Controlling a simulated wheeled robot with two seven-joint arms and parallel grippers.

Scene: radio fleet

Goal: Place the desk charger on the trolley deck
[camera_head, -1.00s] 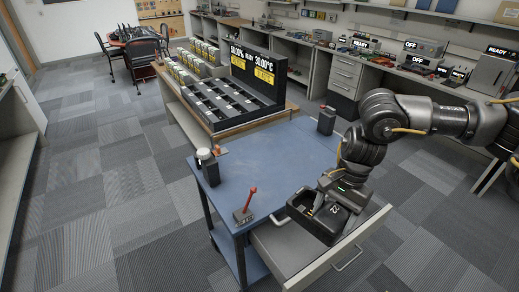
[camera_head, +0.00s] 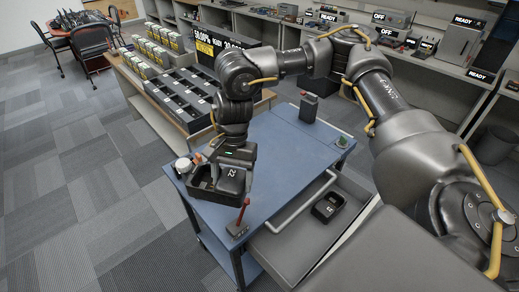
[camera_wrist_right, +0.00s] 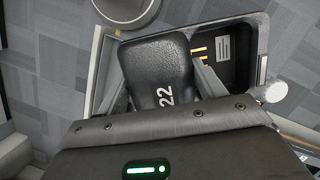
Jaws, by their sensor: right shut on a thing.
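My right gripper (camera_head: 232,168) is shut on the black desk charger (camera_head: 202,187), a box with an open pocket and a raised part marked 22. In the right wrist view its fingers (camera_wrist_right: 166,84) grip both sides of that raised part of the charger (camera_wrist_right: 158,65), and gold contacts show in the pocket. The charger is over the front left part of the blue trolley deck (camera_head: 285,150). I cannot tell whether it touches the deck. My left gripper is not in view.
A red-handled device (camera_head: 239,224) stands close by at the deck's front corner, and a white-capped canister (camera_head: 183,165) at its left edge. A dark box (camera_head: 309,107) stands at the back. Another black unit (camera_head: 328,207) lies in the open drawer (camera_head: 290,250). The deck's middle is clear.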

